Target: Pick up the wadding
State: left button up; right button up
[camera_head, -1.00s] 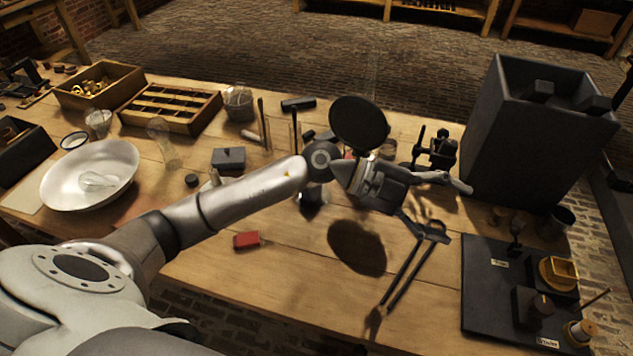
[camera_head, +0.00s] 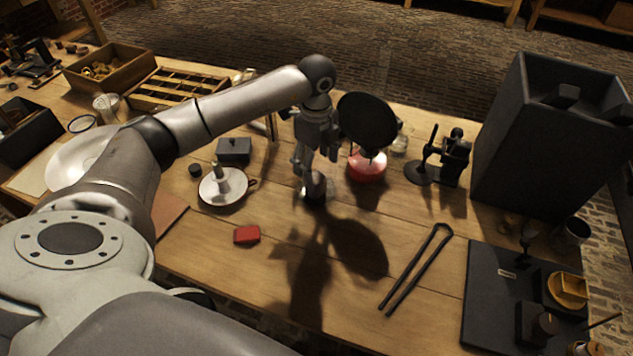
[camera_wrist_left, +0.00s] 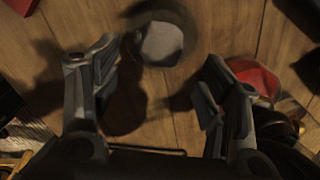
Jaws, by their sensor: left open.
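My left gripper (camera_head: 314,165) points down over the middle of the table and is open. A pale, rounded thing in a dark round rim (camera_head: 314,186) is below its fingers. In the left wrist view this pale thing (camera_wrist_left: 162,43) shows beyond the open fingers (camera_wrist_left: 155,80), near the top edge, and nothing is held. It may be the wadding, but it is dim and I cannot tell for sure. My right gripper is out of view.
A red-based thing (camera_head: 366,170) with a dark disc (camera_head: 367,122) stands close right of the gripper. A white candle dish (camera_head: 222,190) and a red block (camera_head: 247,234) are left. Black tongs (camera_head: 415,270) lie right. A tall black box (camera_head: 535,140) stands farther right.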

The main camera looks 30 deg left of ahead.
aim_at(315, 177)
pick_arm(q)
jog(key=shift+f, duration=0.85)
jog(key=f+p, duration=0.1)
jog(key=f, duration=0.3)
jog(key=shift+a+f, duration=0.1)
jog(key=shift+a, duration=0.1)
jog(key=shift+w+f, duration=0.1)
jog(key=shift+f, duration=0.45)
jog(key=c, duration=0.9)
jog(key=shift+r, duration=0.1)
